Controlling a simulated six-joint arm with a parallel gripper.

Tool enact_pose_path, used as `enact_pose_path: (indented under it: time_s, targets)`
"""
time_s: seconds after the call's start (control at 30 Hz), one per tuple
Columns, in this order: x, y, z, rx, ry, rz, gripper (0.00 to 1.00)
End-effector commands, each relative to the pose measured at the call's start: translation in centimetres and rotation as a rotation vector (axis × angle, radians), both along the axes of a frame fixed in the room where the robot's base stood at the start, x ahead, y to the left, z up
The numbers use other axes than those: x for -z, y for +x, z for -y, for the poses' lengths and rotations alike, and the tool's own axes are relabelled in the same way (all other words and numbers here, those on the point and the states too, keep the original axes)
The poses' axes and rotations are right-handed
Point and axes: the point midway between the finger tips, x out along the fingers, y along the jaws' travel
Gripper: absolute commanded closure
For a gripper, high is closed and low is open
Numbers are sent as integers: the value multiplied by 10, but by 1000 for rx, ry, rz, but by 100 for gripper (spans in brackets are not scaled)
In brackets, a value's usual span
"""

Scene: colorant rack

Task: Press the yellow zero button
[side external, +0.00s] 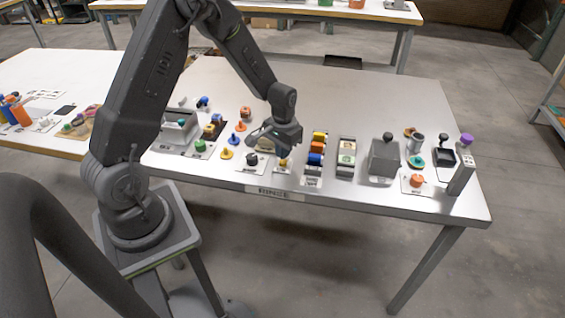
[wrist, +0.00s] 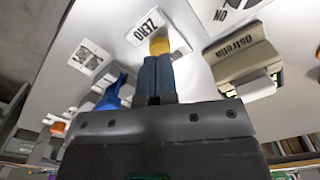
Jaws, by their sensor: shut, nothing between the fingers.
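The yellow zero button (wrist: 159,46) shows in the wrist view right at my fingertips, beside a white label plate reading ZERO (wrist: 146,27). In the side view the yellow button (side external: 283,162) is a small spot just below my gripper. My gripper (wrist: 156,62) is shut and empty, its two blue-grey fingers together and pointing at the button. The fingertips cover part of the button, and I cannot tell whether they touch it. In the side view my gripper (side external: 281,148) is low over the table's front part.
To the right stand a rack of coloured blocks (side external: 316,151), a pale block holder (side external: 346,155) and a grey box (side external: 383,157). A black knob (side external: 251,159) and yellow and blue pegs stand to the left. The table's back right (side external: 390,100) is clear.

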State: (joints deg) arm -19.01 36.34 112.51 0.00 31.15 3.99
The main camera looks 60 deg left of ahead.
Motion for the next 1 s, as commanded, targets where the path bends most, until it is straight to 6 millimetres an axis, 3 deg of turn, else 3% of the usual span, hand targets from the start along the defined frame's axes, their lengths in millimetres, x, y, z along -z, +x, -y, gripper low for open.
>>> enact_pose_path:
  time_s: [0.67, 1.0]
  targets:
    - [23, 0, 0, 0, 0, -1, 100]
    - [21, 0, 0, 0, 0, 0, 100]
